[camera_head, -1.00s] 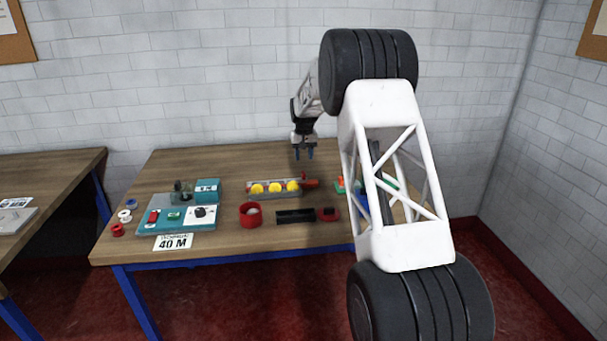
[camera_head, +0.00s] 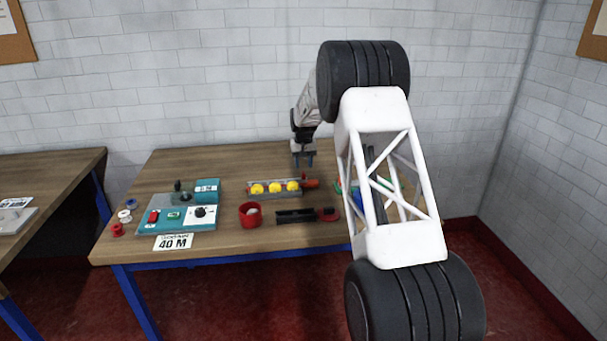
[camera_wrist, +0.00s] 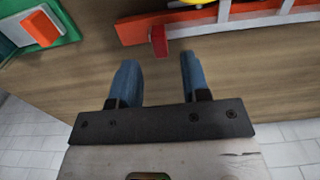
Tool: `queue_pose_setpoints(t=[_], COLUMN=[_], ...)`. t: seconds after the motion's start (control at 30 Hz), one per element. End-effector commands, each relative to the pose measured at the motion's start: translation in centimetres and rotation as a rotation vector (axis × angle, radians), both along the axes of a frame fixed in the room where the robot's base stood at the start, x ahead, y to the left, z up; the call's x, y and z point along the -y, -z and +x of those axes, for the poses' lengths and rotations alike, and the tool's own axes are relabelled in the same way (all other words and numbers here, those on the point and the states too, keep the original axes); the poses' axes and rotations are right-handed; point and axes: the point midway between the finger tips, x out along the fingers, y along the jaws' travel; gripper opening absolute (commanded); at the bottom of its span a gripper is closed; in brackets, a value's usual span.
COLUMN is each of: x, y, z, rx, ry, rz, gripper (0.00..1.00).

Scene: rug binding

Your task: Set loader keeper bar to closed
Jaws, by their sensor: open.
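The loader appears to be the grey rack (camera_head: 262,194) at mid-table, holding several yellow round pieces (camera_head: 275,188). An orange-red bar (camera_head: 311,183) extends from its right end. In the wrist view the orange-red bar (camera_wrist: 145,29) and white-grey rack (camera_wrist: 240,26) cross the top, and a small red block (camera_wrist: 158,41) juts toward my fingers. I cannot tell which part is the keeper bar. My gripper (camera_head: 304,164) is open and empty above and behind the rack's right end. In the wrist view the red block lies ahead of the gap between my fingertips (camera_wrist: 159,62), apart from them.
A teal machine (camera_head: 180,222) with switches stands at left, small spools (camera_head: 125,216) beside it. A red cup (camera_head: 250,215) and a dark trough (camera_head: 295,216) with a red end lie in front. A green tray (camera_wrist: 65,25) with an orange block is near. Table behind the rack is bare.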

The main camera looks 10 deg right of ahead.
Motion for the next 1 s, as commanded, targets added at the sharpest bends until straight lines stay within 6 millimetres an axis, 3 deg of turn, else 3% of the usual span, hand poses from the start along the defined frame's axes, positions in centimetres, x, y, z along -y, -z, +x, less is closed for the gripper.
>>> queue_pose_setpoints(t=[0.2, 0.4, 0.8, 1.0], x=[0.0, 0.0, 0.0, 0.0], y=[2.8, 4.2, 4.7, 4.7], z=[0.0, 0.0, 0.0, 0.0], rx=[-0.002, 0.001, 0.001, 0.0], ry=[0.0, 0.0, 0.0, 0.0], rz=[0.0, 0.0, 0.0, 0.0], gripper=[0.43, 0.43, 0.43, 0.12])
